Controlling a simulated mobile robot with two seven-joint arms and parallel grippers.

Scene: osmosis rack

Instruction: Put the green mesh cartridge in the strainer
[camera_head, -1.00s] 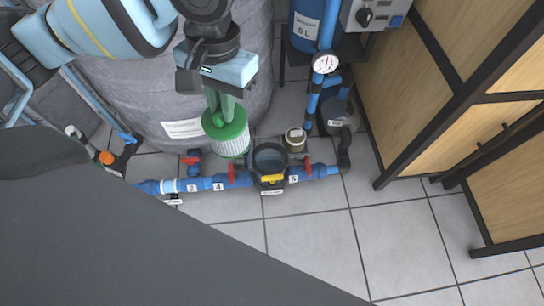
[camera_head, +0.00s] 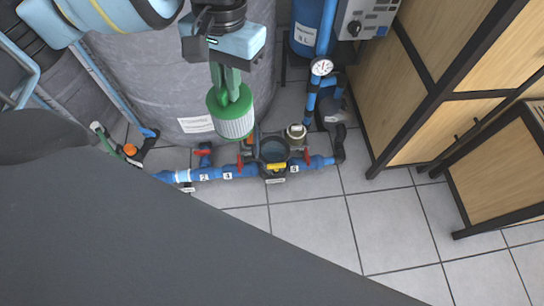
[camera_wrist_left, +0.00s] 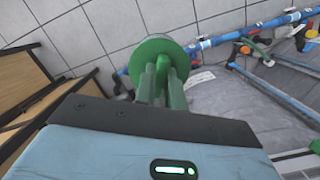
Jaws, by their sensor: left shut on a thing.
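The green mesh cartridge (camera_head: 236,124) has a green cap and a pale ribbed body. My left gripper (camera_head: 229,90) is shut on the handle of its cap and holds it in the air, slightly tilted. The strainer (camera_head: 273,151) is a dark, round, open-topped housing on the blue pipe, with a yellow part at its front. In the head view the cartridge appears above and left of the strainer opening, apart from it. My right gripper is not in view.
Red valve handles (camera_head: 240,162) stand beside the strainer. A round fitting (camera_head: 296,132) sits just behind it. A pressure gauge (camera_head: 321,67) and a wooden cabinet (camera_head: 390,90) are to the right. A big grey tank (camera_head: 160,80) stands behind. The tiled floor in front is clear.

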